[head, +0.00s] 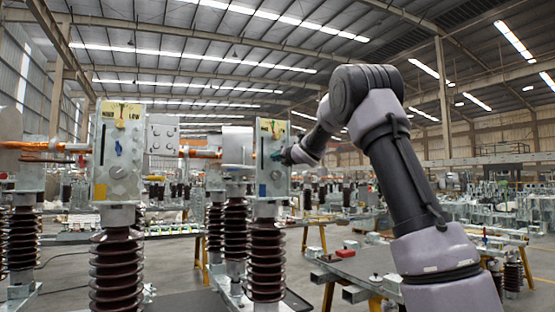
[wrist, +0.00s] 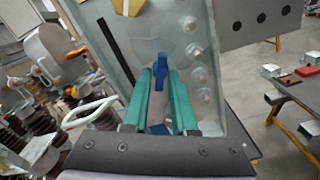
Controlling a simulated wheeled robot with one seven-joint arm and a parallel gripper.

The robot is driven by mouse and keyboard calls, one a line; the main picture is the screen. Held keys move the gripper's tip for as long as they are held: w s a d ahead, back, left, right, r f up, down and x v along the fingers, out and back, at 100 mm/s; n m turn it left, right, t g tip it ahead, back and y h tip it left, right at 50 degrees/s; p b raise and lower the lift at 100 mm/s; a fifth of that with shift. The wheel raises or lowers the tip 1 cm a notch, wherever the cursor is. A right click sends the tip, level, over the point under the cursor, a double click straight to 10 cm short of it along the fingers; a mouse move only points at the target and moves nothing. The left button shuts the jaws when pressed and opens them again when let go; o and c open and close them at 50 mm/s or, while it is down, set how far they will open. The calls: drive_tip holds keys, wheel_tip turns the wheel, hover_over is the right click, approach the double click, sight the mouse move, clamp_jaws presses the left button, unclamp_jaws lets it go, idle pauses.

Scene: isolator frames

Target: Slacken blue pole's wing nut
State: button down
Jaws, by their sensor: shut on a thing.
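In the wrist view my gripper (wrist: 160,80) has its two teal fingers on either side of a blue wing nut (wrist: 163,56), shut on it. The wing nut stands on the face of a grey metal plate (wrist: 140,50); its upper part shows above the fingertips. In the head view my gripper (head: 287,157) is at the front of the right isolator's grey box (head: 268,182), and my wrist hides part of that face. Another blue wing nut (head: 118,148) shows on the left isolator's box (head: 103,175).
Ribbed brown insulators (head: 117,270) stand under the boxes. Several bolts (wrist: 198,75) line the plate to the right of my fingers. A white handle-like loop (wrist: 92,110) is at the left. A workbench (head: 365,262) with metal parts stands at the right.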

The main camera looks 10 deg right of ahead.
drive_tip(key=shift+f, duration=0.15)
drive_tip(key=c, duration=0.7)
unclamp_jaws()
drive_tip(key=shift+s, duration=0.1)
drive_tip(key=v, duration=1)
drive_tip(key=shift+s+d, duration=0.15)
drive_tip(key=shift+s, duration=0.1)
